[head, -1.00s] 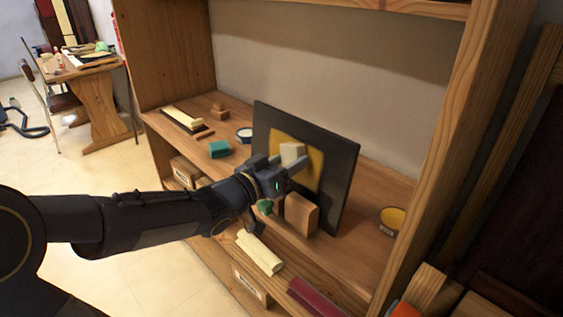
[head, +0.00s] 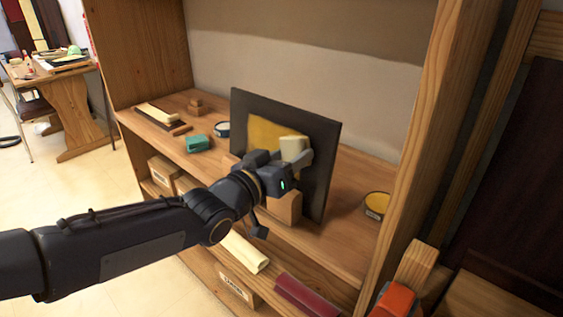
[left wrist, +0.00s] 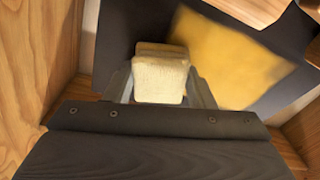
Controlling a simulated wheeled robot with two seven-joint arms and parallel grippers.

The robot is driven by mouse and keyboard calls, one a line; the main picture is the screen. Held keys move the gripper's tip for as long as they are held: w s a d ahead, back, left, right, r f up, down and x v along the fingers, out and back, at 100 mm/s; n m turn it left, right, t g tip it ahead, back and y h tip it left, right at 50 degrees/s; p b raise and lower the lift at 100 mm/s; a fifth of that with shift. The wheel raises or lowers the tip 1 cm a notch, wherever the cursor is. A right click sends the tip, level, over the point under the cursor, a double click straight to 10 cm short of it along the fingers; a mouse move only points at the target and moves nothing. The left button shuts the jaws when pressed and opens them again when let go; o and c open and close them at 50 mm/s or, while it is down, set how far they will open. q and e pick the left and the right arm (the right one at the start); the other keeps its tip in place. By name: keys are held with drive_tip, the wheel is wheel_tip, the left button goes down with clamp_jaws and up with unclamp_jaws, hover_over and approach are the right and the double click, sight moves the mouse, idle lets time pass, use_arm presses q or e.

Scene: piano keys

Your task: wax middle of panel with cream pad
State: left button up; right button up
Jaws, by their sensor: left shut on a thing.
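A dark upright panel (head: 322,165) with a yellow area in its middle (head: 262,130) stands on the wooden shelf, leaning behind a wooden block (head: 288,207). My left gripper (head: 288,160) is shut on the cream pad (head: 293,147) in front of the panel's yellow area. In the left wrist view the cream pad (left wrist: 160,80) sits between the fingers, over the left edge of the yellow area (left wrist: 235,60). Whether the pad touches the panel is hard to tell. My right gripper is not in view.
On the shelf are a teal block (head: 198,143), a blue-rimmed tin (head: 222,129), small wooden blocks (head: 196,106) and a yellow-topped tin (head: 376,204) at right. A wooden upright (head: 440,130) bounds the shelf at right.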

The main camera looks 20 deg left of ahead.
sight(294, 153)
use_arm(q)
drive_tip(key=shift+s+d, duration=0.15)
drive_tip(key=shift+d, duration=0.3)
drive_tip(key=shift+s, duration=0.1)
drive_tip(key=shift+s+a+r+p, duration=0.2)
drive_tip(key=shift+s+a+p, duration=0.1)
drive_tip(key=shift+s, duration=0.25)
drive_tip(key=shift+s+a+r+p, duration=0.15)
drive_tip(key=shift+s+a+p, duration=0.1)
drive_tip(key=shift+s, duration=0.25)
drive_tip(key=shift+p+v, duration=0.65)
drive_tip(key=shift+v, duration=0.55)
drive_tip(key=shift+s+a, duration=0.2)
drive_tip(key=shift+s, duration=0.2)
drive_tip(key=shift+s+r, duration=0.1)
drive_tip(key=shift+r, duration=0.05)
